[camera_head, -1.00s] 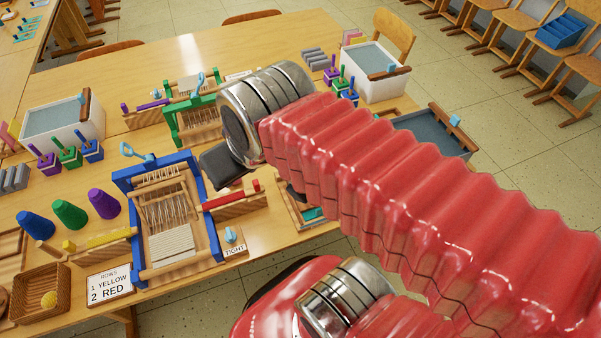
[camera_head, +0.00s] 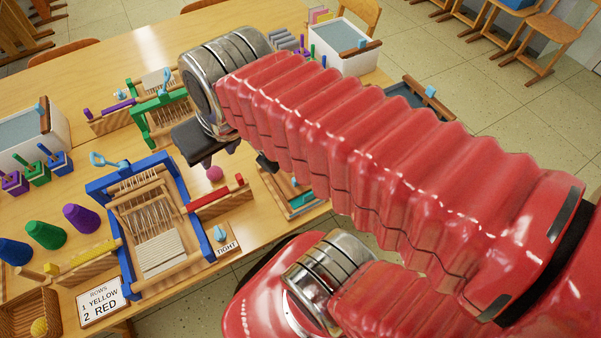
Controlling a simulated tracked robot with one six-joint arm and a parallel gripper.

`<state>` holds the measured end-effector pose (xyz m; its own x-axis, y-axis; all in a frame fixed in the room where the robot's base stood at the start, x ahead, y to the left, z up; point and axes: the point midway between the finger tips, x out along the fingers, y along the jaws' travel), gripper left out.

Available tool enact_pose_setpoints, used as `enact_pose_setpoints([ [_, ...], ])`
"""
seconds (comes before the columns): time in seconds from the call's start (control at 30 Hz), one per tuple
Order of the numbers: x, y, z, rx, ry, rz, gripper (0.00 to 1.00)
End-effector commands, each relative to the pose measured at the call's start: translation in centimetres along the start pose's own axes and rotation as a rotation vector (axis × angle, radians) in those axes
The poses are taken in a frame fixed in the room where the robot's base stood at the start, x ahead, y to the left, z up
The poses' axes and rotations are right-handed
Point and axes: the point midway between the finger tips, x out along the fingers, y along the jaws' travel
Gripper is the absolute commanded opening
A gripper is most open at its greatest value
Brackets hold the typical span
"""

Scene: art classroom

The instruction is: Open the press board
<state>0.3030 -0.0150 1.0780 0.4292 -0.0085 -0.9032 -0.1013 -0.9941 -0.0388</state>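A low wooden frame with a teal part (camera_head: 300,200) lies on the table just right of the red bar. My arm covers much of it, and I cannot tell for sure whether it is the press board or whether it is open. The end of my arm with my gripper (camera_head: 235,155) is above the table, over the area behind the red bar. Only dark parts of the gripper show below the silver wrist. The fingertips are not clear, so I cannot tell whether it is open or holds anything.
A blue loom (camera_head: 190,205) stands at the centre left, with a red bar (camera_head: 222,195) and a pink ball (camera_head: 214,173) beside it. A green loom (camera_head: 140,128) is behind. Cones (camera_head: 82,218) and a ROWS sign (camera_head: 103,301) are at left. White tub (camera_head: 340,62) stands at the back.

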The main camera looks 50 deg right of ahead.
Motion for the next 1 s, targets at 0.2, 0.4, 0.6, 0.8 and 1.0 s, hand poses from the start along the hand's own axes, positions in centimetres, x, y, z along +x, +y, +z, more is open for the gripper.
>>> enact_pose_setpoints([
  [0.2,2.1,4.0,-0.3,0.281,-0.112,0.035,0.31],
  [0.4,3.9,7.8,-0.1,0.568,-0.212,0.059,0.31],
  [0.6,5.7,11.8,0.7,0.860,-0.305,0.076,0.31],
  [0.8,7.3,16.0,2.0,1.155,-0.391,0.085,0.31],
  [1.0,8.7,20.1,4.0,1.453,-0.474,0.083,0.31],
])
